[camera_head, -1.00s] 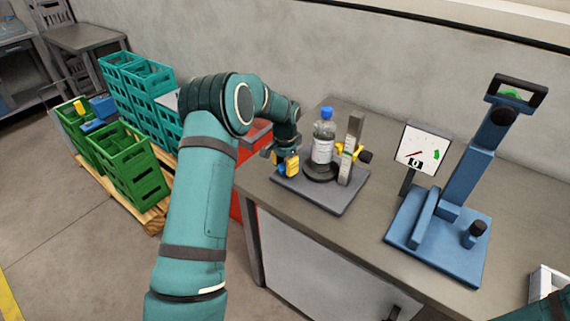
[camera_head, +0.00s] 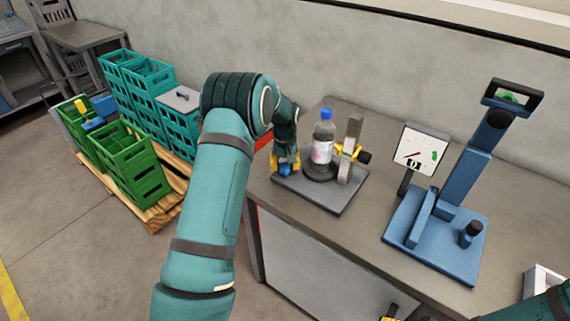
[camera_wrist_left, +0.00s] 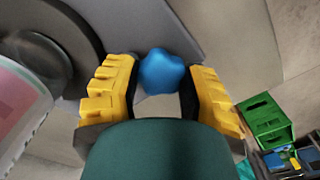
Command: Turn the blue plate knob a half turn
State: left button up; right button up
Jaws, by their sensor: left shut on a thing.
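The blue plate knob (camera_wrist_left: 162,72) is a rounded, lobed knob at the edge of the grey plate (camera_head: 333,205), which lies on the bench. My left gripper (camera_wrist_left: 162,88) is shut on the knob, with one yellow finger on each side. In the head view my left gripper (camera_head: 285,167) sits at the plate's left end, and a bit of blue shows between its fingers. A labelled bottle with a blue cap (camera_head: 322,145) stands upright on a dark round disc on the plate. A yellow and black tip of my right gripper (camera_head: 388,317) shows at the bottom edge, mostly cut off.
A grey post with a yellow clamp (camera_head: 352,150) stands right of the bottle. A dial panel (camera_head: 420,150) and a blue lever stand (camera_head: 435,245) stand farther right on the bench. Green crates (camera_head: 130,160) and teal crates stand on a pallet at left. The front of the bench is clear.

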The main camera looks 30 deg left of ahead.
aim_at(285, 166)
pick_arm(q)
jog(key=n+p, duration=0.1)
jog(key=n, duration=0.4)
jog(key=shift+s, duration=0.1)
jog(key=shift+f+n+p, duration=0.15)
jog(key=shift+n+p, duration=0.45)
jog(key=shift+n, duration=1.7)
jog(key=o, duration=1.2)
jog(key=shift+o, duration=0.2)
notch_tip(285, 166, up, 12)
